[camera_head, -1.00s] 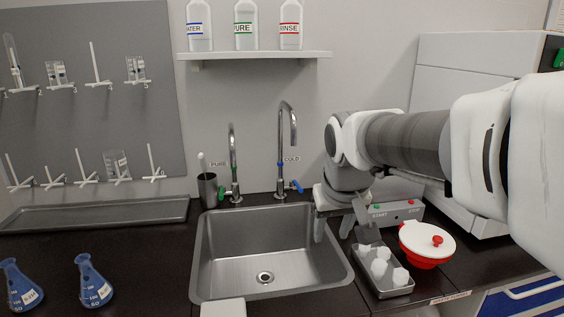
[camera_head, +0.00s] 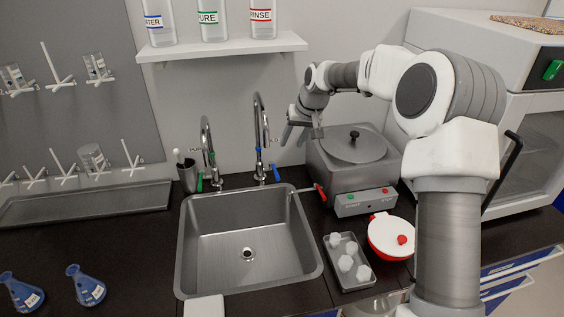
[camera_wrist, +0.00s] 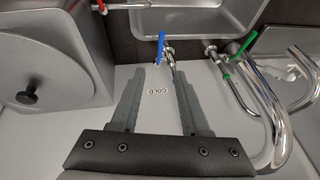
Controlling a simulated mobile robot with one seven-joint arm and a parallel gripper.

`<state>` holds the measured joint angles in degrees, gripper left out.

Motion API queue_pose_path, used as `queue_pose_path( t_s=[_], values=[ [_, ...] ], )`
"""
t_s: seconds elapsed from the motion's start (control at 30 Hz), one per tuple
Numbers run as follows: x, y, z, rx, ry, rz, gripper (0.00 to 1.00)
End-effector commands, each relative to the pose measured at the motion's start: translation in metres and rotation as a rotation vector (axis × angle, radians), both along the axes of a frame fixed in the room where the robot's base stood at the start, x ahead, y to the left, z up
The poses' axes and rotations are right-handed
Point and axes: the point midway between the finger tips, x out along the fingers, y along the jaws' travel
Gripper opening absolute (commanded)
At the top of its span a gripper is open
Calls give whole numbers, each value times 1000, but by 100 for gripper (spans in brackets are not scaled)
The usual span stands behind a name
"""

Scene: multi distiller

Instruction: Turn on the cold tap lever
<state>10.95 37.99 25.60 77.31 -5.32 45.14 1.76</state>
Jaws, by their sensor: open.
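The cold tap (camera_head: 258,135) is a tall chrome gooseneck at the back right of the sink, with a blue lever (camera_head: 275,170) at its base. In the wrist view the blue lever (camera_wrist: 160,47) lies just beyond my fingertips, near the middle of the gap. The COLD label (camera_wrist: 158,91) on the wall shows between the fingers. My gripper (camera_head: 296,136) is open and empty, right of the cold tap's spout and above the lever. Its two fingers (camera_wrist: 158,75) point towards the lever, apart from it. Part of the cold tap is hidden by the right finger.
The pure tap (camera_head: 207,145) with a green lever (camera_head: 199,182) stands to the left. The sink (camera_head: 250,245) is empty. A grey lidded bath (camera_head: 350,180) with a red-tipped lever stands close right of my gripper. A shelf (camera_head: 225,45) with bottles is above.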

Motion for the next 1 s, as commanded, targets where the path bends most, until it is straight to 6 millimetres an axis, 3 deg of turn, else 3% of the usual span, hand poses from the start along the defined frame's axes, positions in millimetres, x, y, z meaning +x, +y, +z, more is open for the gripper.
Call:
queue_pose_path(
  t_s=[0.17,0.7,1.0],
  values=[
    [6,7,-21,2,5,2,46],
    [44,33,-119,0,3,1,46],
    [57,41,-151,1,1,1,46]
  ],
)
